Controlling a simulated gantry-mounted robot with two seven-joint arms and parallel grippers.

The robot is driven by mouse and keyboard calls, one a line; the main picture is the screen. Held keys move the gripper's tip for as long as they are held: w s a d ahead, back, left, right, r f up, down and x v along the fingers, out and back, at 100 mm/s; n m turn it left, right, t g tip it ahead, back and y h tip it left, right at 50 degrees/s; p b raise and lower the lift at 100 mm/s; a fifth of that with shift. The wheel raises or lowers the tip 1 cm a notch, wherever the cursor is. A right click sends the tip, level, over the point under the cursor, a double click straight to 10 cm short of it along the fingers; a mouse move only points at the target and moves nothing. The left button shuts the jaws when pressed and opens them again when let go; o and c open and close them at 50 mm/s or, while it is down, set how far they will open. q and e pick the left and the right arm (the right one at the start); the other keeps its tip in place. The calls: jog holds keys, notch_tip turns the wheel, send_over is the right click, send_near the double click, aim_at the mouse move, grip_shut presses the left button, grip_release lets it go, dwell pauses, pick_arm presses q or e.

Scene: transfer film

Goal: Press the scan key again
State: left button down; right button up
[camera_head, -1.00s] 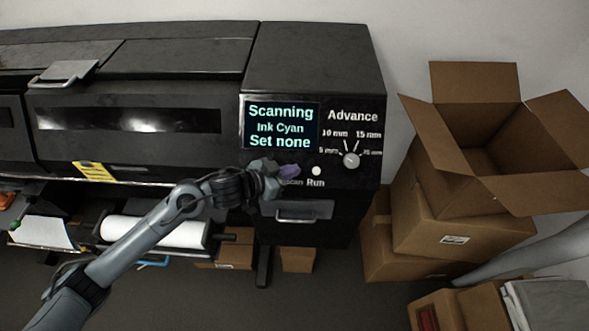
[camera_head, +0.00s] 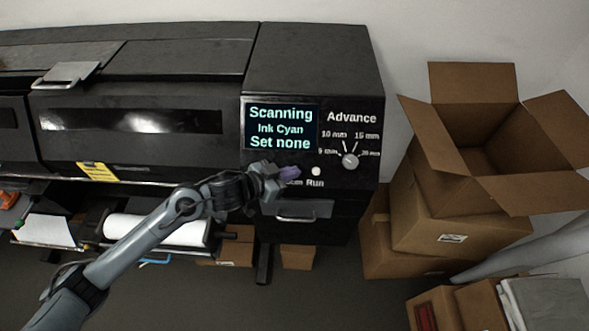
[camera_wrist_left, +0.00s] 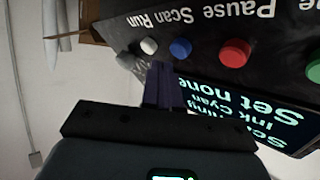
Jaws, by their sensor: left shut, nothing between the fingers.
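The black printer's control panel (camera_head: 337,177) faces me. Its screen (camera_head: 282,125) reads "Scanning, Ink Cyan, Set none". My left gripper (camera_head: 291,173) is shut and empty in front of the panel, partly covering the "Scan" label and hiding the scan key in the head view. In the left wrist view, upside down, the blue scan key (camera_wrist_left: 180,48) sits under the word "Scan", between the white run key (camera_wrist_left: 148,46) and the red pause key (camera_wrist_left: 235,52). The purple fingertips (camera_wrist_left: 163,72) are close to the blue key; I cannot tell if they touch it. My right gripper is out of view.
The white run key also shows in the head view (camera_head: 316,171). An advance knob (camera_head: 350,162) sits to its right. A green key (camera_wrist_left: 314,71) lies beyond the red one. A drawer handle (camera_head: 298,212) is below the panel. Cardboard boxes (camera_head: 455,230) stand at the right.

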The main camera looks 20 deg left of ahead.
pick_arm(q)
jog(key=shift+s+d+r+p, duration=0.3)
jog(key=shift+s+r+p, duration=0.6)
jog(key=shift+p, duration=0.2)
jog(key=shift+s+d+r+p, duration=0.25)
jog(key=shift+s+r+p, duration=0.5)
jog(key=shift+r+p, duration=0.25)
jog(key=shift+f, duration=0.15)
jog(key=s+d+f+n+g+p, duration=0.1)
jog(key=s+d+f+n, duration=0.45)
jog(key=s, duration=0.55)
jog(key=s+a+f+g+y, duration=0.1)
jog(key=s+a+g+y, duration=0.2)
jog(key=s+a, duration=0.2)
jog(key=s+a+f+g+y+p, duration=0.1)
jog(key=s+a, duration=0.4)
jog(key=s, duration=0.5)
jog(key=shift+s+a+f+g+y, duration=0.3)
jog(key=shift+f+g+y, duration=0.25)
jog(key=shift+g+y, duration=0.85)
